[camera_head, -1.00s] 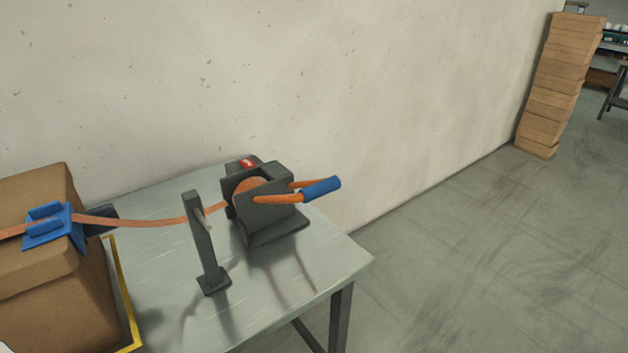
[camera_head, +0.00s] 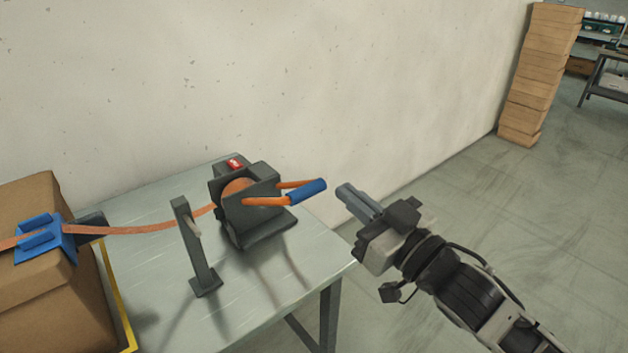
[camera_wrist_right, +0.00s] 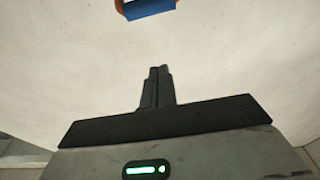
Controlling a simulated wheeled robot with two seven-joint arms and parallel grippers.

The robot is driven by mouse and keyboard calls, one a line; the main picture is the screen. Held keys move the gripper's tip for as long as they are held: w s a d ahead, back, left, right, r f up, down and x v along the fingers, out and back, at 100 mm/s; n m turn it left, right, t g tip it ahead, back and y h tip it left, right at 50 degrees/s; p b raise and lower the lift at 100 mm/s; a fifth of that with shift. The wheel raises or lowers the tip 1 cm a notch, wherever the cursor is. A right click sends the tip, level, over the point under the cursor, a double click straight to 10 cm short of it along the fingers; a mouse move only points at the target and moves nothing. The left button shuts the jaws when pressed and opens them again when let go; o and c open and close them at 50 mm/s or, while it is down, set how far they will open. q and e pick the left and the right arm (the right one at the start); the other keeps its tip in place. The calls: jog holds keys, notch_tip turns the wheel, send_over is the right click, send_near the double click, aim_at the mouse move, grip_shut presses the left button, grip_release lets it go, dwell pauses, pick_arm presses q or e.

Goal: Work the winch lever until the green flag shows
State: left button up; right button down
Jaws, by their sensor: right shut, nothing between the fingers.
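The dark grey winch (camera_head: 255,210) stands on the metal table. Its lever has two orange arms and a blue grip (camera_head: 307,191) that points right and slightly up. A red flag (camera_head: 234,164) shows on top of the winch; I see no green there. My right gripper (camera_head: 346,190) is shut and empty, just right of the blue grip and apart from it. In the right wrist view the shut fingers (camera_wrist_right: 158,72) point toward the blue grip (camera_wrist_right: 148,9) at the top edge. My left gripper is not in view.
An orange strap (camera_head: 140,229) runs left from the winch past a grey post (camera_head: 195,245) to a blue bracket (camera_head: 44,240) on a cardboard box (camera_head: 60,300). The wall (camera_head: 300,90) stands close behind the table (camera_head: 250,300). A stack of boxes (camera_head: 540,80) is far right.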

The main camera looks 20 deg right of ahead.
jog(key=r+p, duration=0.2)
send_over(310, 191)
jog(key=shift+f, duration=0.25)
pick_arm(q)
jog(key=shift+w+a+r, duration=0.1)
jog(key=shift+r, duration=0.45)
pick_arm(e)
jog(key=f, duration=0.2)
jog(key=s+f, duration=0.1)
jog(key=f, duration=0.1)
jog(key=shift+d+f, duration=0.15)
jog(key=shift+d, duration=0.05)
pick_arm(q)
jog(key=shift+r, duration=0.1)
